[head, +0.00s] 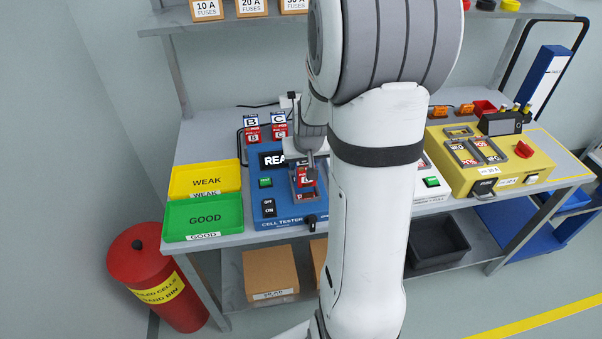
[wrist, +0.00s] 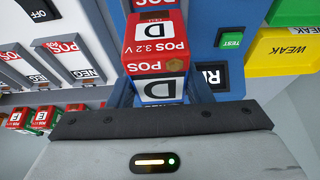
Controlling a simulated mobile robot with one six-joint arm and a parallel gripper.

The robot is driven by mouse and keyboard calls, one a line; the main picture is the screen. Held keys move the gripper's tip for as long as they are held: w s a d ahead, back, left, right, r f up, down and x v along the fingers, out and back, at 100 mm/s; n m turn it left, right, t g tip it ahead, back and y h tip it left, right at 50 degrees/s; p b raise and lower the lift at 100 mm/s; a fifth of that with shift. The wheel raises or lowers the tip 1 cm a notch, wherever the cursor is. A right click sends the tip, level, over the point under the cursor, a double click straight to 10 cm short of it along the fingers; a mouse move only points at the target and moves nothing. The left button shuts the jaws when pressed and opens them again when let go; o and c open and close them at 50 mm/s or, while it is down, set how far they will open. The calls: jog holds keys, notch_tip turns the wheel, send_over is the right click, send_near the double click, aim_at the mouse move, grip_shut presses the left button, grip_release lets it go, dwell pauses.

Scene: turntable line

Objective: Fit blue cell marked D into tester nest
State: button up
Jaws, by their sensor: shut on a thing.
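The blue cell marked D (wrist: 163,88) is in my gripper (head: 309,166). It has a red POS end and a white label with D. In the head view the cell (head: 305,179) is above or in the nest (head: 296,197) of the blue tester (head: 262,212). I cannot tell whether it is seated. My gripper is shut on the cell; its fingertips are largely hidden. The tester's surface (wrist: 204,30) also shows beside the cell in the wrist view.
Cells B (head: 251,121) and C (head: 278,119) stand behind the tester. A yellow WEAK tray (head: 183,172) and green GOOD tray (head: 177,230) lie at left. A yellow device (head: 455,178) stands at right. My arm hides the bench middle.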

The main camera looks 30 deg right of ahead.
jog(key=shift+f, duration=2.05)
jog(key=shift+f, duration=0.2)
jog(key=o, duration=1.3)
jog(key=shift+o, duration=0.2)
jog(key=shift+r, duration=0.15)
